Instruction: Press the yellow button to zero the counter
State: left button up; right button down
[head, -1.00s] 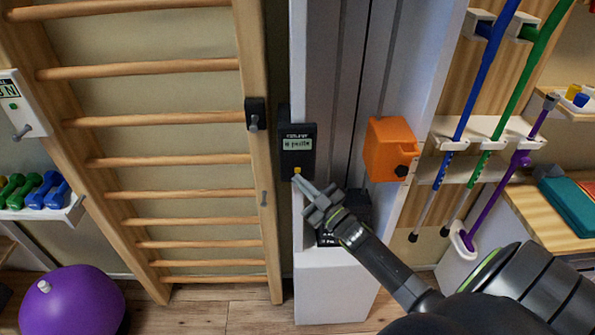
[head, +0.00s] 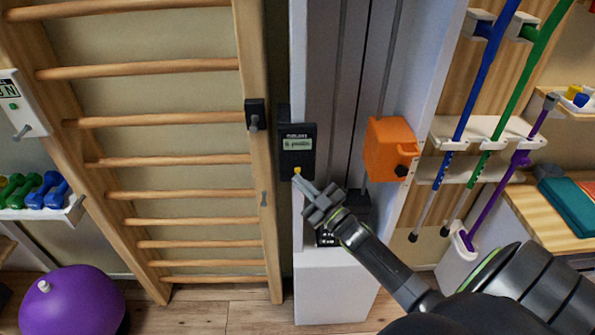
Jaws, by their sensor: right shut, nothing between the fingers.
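The counter (head: 299,158) is a small dark box on the edge of the white upright, with a pale green display (head: 297,143). The display text is too small to read surely. The yellow button (head: 297,170) is at the counter's lower part, partly hidden by my fingertips. My right gripper (head: 298,178) comes in from the lower right, shut and empty, with its tips at the button. I cannot tell whether they touch it or stop just short. My left gripper is not in view.
Wooden wall bars (head: 170,160) stand left of the counter. Coloured poles (head: 475,85) stand in a rack further right. A purple ball (head: 75,300) lies lower left.

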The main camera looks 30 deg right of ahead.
jog(key=shift+w+d, duration=0.1)
jog(key=shift+w, duration=0.05)
jog(key=shift+w+d, duration=0.15)
jog(key=shift+w, duration=0.1)
jog(key=shift+w+d+b, duration=0.25)
jog(key=shift+w+b, duration=0.15)
dwell(0.8)
jog(key=shift+s, duration=0.1)
jog(key=shift+s+a+p, duration=0.45)
jog(key=shift+s+a, duration=0.05)
jog(key=shift+s, duration=0.2)
jog(key=shift+s+a+p, duration=0.35)
jog(key=shift+s+a, duration=0.1)
jog(key=shift+s, duration=0.25)
jog(key=shift+s+a+p, duration=0.35)
jog(key=shift+s+a, duration=0.05)
jog(key=shift+s, duration=0.3)
jog(key=shift+s+a+p, duration=0.35)
jog(key=shift+s+a, duration=0.1)
jog(key=shift+s, duration=0.25)
